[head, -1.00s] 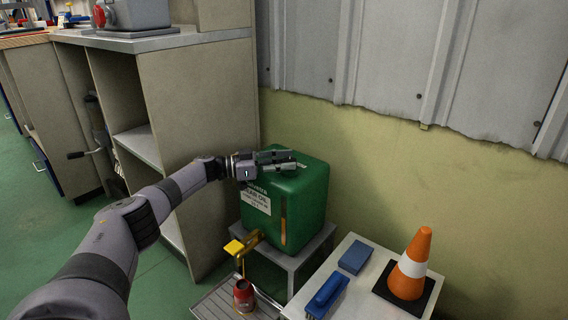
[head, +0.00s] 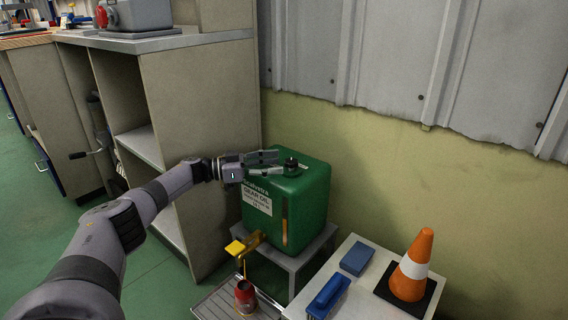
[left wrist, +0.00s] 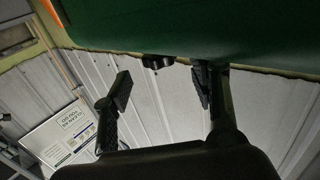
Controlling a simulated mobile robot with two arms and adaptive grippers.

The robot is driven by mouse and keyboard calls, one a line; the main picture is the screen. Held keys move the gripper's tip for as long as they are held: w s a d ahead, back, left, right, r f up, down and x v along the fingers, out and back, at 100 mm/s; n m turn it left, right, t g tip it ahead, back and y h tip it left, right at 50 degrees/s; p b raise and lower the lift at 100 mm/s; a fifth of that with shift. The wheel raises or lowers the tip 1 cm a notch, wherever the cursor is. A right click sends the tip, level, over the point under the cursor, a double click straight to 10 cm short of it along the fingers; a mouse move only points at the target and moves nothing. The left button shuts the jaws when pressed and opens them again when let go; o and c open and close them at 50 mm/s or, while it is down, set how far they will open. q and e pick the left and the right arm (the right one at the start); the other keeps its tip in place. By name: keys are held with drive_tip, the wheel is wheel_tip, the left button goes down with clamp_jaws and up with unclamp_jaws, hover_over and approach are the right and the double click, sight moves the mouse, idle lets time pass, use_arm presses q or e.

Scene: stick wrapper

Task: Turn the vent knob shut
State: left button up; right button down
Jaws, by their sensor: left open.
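The black vent knob (head: 291,165) stands on top of the green gear oil container (head: 308,200), near its left side. My left gripper (head: 278,161) is open and lies level over the container's top, its fingertips just left of the knob. In the left wrist view the knob (left wrist: 157,61) shows beyond and between the two open fingers (left wrist: 161,86), under the edge of the green container (left wrist: 200,25). I cannot tell whether either finger touches the knob. My right gripper is in neither view.
The container sits on a small grey stand (head: 316,250). A yellow tap (head: 245,244) sticks out at its front, above a red can (head: 245,296). A beige shelf unit (head: 205,110) is at left. A white table (head: 360,300) holds a traffic cone (head: 411,266) and blue items.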

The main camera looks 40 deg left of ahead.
use_arm(q)
drive_tip(key=v, duration=0.7)
drive_tip(key=shift+s+a, duration=0.3)
